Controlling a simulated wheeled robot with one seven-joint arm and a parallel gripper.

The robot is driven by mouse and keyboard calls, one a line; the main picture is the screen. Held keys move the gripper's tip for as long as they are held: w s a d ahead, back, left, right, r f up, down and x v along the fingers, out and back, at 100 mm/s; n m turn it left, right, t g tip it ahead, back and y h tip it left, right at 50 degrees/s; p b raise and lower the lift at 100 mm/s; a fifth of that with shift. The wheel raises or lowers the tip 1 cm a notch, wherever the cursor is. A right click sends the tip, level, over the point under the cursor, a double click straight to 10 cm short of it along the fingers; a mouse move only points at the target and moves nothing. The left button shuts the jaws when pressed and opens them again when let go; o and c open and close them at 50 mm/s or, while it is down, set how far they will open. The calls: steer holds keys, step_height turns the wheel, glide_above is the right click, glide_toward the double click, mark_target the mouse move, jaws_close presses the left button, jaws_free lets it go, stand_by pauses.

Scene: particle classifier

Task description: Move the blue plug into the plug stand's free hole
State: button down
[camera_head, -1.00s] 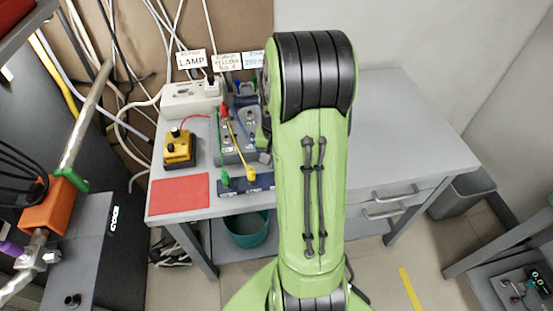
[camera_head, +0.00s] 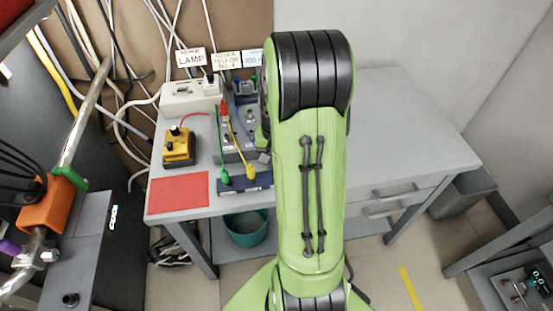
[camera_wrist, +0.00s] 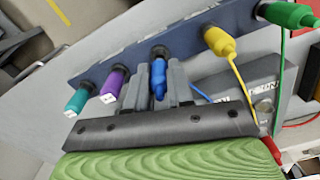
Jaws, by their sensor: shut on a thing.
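The blue plug (camera_wrist: 159,80) is between the two fingers of my gripper (camera_wrist: 160,82) in the wrist view. The gripper is shut on it. The plug lines up with a black socket on the dark blue plug stand (camera_wrist: 190,38); I cannot tell how deep it sits. A thin blue wire runs off to the right. In the head view the stand (camera_head: 262,182) shows at the table's front edge, but my arm hides the gripper and the blue plug.
The stand also holds a teal plug (camera_wrist: 78,98), a purple plug (camera_wrist: 113,83), a yellow plug (camera_wrist: 219,42) and a green plug (camera_wrist: 289,15). A yellow device (camera_head: 179,147) and a red mat (camera_head: 180,190) lie to the left. The table's right side is clear.

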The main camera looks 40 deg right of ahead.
steer(key=shift+f+b, duration=0.8)
steer(key=shift+f, duration=0.3)
steer(key=c, duration=0.9)
jaws_free()
steer(key=shift+r, duration=0.1)
step_height(320, 180, up, 16)
steer(key=p, duration=0.5)
steer(key=shift+f+p, duration=0.2)
steer(key=shift+p, duration=0.1)
